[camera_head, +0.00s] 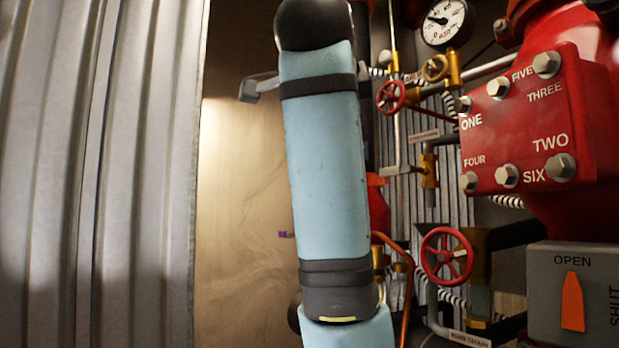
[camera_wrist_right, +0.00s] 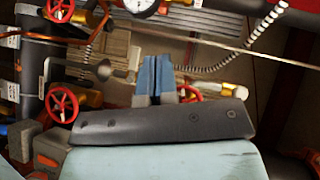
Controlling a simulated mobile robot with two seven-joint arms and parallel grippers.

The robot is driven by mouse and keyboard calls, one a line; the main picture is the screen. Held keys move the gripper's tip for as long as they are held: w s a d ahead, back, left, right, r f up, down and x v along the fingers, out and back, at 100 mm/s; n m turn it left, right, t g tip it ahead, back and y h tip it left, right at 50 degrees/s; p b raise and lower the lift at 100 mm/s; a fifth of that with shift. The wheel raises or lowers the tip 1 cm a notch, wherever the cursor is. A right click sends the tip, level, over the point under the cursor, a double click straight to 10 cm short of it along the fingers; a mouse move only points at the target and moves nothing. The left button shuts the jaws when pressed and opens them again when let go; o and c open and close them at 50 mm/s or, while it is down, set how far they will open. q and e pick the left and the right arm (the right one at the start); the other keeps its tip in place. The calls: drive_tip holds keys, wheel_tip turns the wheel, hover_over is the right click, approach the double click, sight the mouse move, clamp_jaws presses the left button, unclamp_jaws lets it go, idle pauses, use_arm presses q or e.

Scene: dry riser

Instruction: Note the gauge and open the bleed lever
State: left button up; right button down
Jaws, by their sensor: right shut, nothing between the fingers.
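The white round gauge (camera_head: 443,22) is at the top of the head view, with its dark needle in the upper left of the dial. Its lower edge also shows at the top of the right wrist view (camera_wrist_right: 142,5). A brass valve (camera_head: 437,68) sits just below it. I cannot tell for sure which part is the bleed lever; a thin bar beside a lower brass fitting (camera_head: 428,175) is partly hidden by my arm. My right gripper (camera_wrist_right: 158,75) shows blue fingers pressed together and empty, with the pipework beyond. My left gripper is not in view.
Red handwheels (camera_head: 447,255) (camera_head: 391,97) stick out among the pipes. A red plate with several bolts (camera_head: 535,120) and a grey OPEN/SHUT box with an orange pointer (camera_head: 573,300) stand at the right. Corrugated metal (camera_head: 95,170) fills the left. My blue arm crosses the middle.

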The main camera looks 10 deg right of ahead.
drive_tip(key=w+a+f+p+x, duration=0.1)
drive_tip(key=a+p+x, duration=0.1)
drive_tip(key=x, duration=1)
drive_tip(key=shift+p, duration=0.75)
drive_tip(key=shift+w, duration=0.2)
